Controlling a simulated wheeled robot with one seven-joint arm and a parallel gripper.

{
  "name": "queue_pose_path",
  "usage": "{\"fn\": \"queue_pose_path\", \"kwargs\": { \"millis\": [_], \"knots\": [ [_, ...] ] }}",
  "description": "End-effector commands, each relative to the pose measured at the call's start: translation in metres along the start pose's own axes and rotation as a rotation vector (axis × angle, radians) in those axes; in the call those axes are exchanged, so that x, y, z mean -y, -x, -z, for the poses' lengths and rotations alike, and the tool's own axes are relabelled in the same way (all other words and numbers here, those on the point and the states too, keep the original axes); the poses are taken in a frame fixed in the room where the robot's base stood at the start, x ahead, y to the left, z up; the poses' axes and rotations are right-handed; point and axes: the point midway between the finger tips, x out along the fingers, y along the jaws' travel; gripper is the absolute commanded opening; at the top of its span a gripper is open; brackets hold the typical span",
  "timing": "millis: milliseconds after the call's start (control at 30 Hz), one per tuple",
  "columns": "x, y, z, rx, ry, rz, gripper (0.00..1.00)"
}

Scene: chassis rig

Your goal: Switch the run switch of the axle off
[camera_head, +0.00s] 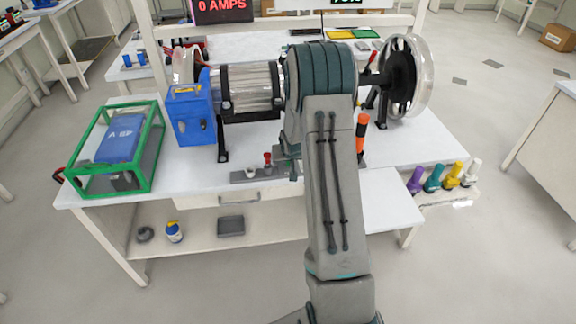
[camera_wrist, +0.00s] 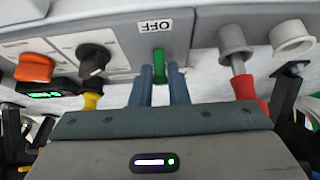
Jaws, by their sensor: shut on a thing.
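The run switch shows in the wrist view as a small green lever (camera_wrist: 159,64) on a grey panel (camera_wrist: 120,38). A white label reading OFF (camera_wrist: 154,26) sits just above it in the picture. My gripper (camera_wrist: 165,72) has its two blue-grey fingers on either side of the green lever, shut on it. The lower part of the lever is hidden between the fingers. In the head view my arm covers the switch and most of the gripper. The axle rig, with a clear-rimmed wheel (camera_head: 421,76) at its right end, stands on the white table (camera_head: 405,145).
In the wrist view, an orange knob (camera_wrist: 34,67) and a black knob (camera_wrist: 94,58) are left of the switch. A grey post (camera_wrist: 235,40) and red handle (camera_wrist: 246,88) are to the right. A green-framed box (camera_head: 118,150) and blue box (camera_head: 190,115) stand on the table's left.

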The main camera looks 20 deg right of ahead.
Motion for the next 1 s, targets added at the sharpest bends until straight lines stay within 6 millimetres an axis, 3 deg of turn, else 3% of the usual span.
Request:
{"fn": "queue_pose_path", "kwargs": {
  "millis": [33, 1000],
  "knots": [
    [0.000, -0.007, -0.006, -0.028, 0.001, -0.001, 0.00],
    [-0.001, -0.003, -0.027, -0.516, -0.002, -0.001, 0.00]
  ]
}}
